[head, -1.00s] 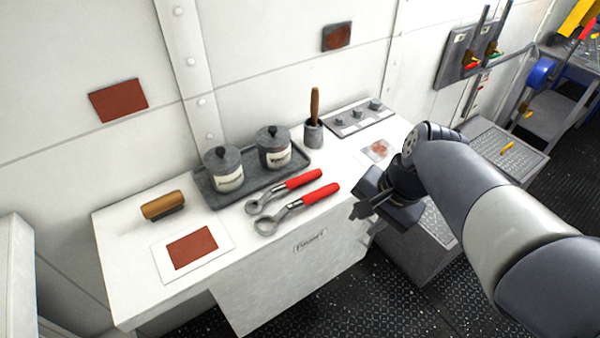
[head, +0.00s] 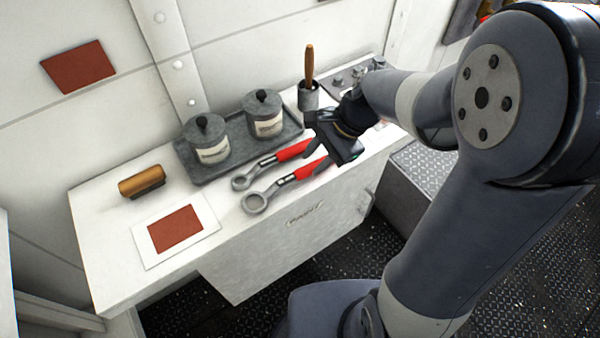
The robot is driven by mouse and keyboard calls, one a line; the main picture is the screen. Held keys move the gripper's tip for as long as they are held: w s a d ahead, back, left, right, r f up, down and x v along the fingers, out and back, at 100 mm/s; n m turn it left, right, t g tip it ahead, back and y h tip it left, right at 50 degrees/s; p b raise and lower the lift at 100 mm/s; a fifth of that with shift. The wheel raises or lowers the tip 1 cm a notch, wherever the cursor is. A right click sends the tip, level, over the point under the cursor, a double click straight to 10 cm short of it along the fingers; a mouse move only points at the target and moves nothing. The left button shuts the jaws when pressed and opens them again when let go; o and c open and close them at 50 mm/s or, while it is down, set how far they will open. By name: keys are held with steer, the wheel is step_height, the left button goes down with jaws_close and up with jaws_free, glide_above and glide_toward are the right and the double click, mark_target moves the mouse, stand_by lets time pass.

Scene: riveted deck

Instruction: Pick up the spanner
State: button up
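Two spanners with grey ring heads and red handles lie side by side on the white bench top. The rear spanner (head: 242,182) is nearer the tray, and the front spanner (head: 256,202) is nearer the bench's front edge. My gripper (head: 316,158) is at the handle ends of both, hiding the right tips of the red handles. I cannot tell whether it touches either handle. Its fingers are dark and partly hidden by its body, so their gap is unclear. Both spanners still lie on the bench.
A grey tray (head: 190,168) with two lidded pots (head: 206,140) (head: 264,114) stands behind the spanners. A cup with a wooden-handled tool (head: 309,68) stands close behind my gripper. A wooden-handled brush (head: 142,182) and a red-centred card (head: 204,214) lie left.

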mark_target(308, 168)
steer(key=shift+x, duration=1.95)
steer(key=shift+d, duration=0.2)
steer(key=shift+c, duration=0.4)
steer(key=shift+w, duration=0.1)
jaws_close()
